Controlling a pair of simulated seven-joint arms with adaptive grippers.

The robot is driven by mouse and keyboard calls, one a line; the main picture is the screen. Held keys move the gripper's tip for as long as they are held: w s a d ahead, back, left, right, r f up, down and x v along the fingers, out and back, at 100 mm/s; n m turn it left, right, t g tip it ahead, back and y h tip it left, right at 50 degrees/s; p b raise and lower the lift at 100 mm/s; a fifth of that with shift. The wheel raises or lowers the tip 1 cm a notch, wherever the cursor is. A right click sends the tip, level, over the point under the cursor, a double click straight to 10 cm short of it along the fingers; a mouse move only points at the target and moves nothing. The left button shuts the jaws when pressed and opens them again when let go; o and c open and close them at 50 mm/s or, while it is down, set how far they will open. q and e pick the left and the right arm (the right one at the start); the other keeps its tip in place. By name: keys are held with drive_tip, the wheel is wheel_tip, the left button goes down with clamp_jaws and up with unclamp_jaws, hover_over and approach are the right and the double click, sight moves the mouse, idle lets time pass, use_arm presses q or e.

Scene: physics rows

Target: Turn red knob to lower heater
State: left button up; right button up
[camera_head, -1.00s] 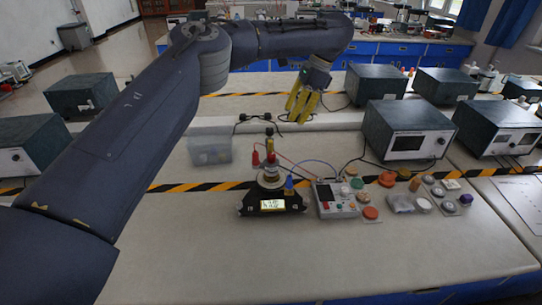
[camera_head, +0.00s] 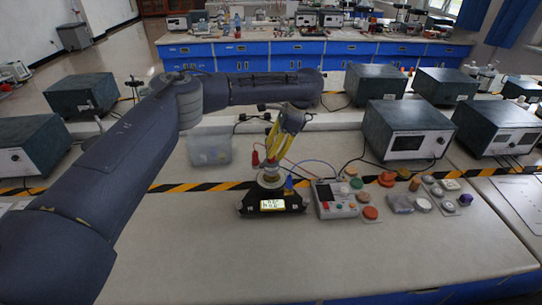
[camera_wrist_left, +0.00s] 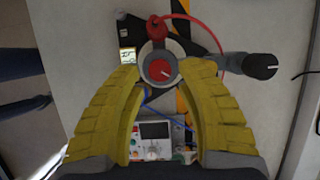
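A red knob (camera_wrist_left: 164,71) with a white pointer mark sits on a grey round top in the left wrist view. My left gripper (camera_wrist_left: 166,62) has its yellow fingers apart, one on each side of the knob and its grey rim. I cannot tell whether they touch the rim. In the head view my left gripper (camera_head: 270,163) points down over the device, and its fingers largely hide the knob. The device has a black base (camera_head: 246,205) and a lit display (camera_head: 272,205), whose digits are too small to read. My right gripper is not in view.
A red clip (camera_head: 255,158) and blue clip (camera_head: 289,182) with cables stand beside the device. A white control box (camera_head: 335,203) is close on its right, with several small coloured parts beyond. A clear bin (camera_head: 209,149) stands behind left. The front bench is clear.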

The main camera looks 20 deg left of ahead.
use_arm(q)
drive_tip(key=shift+x, duration=1.5)
drive_tip(key=shift+c, duration=0.2)
clamp_jaws()
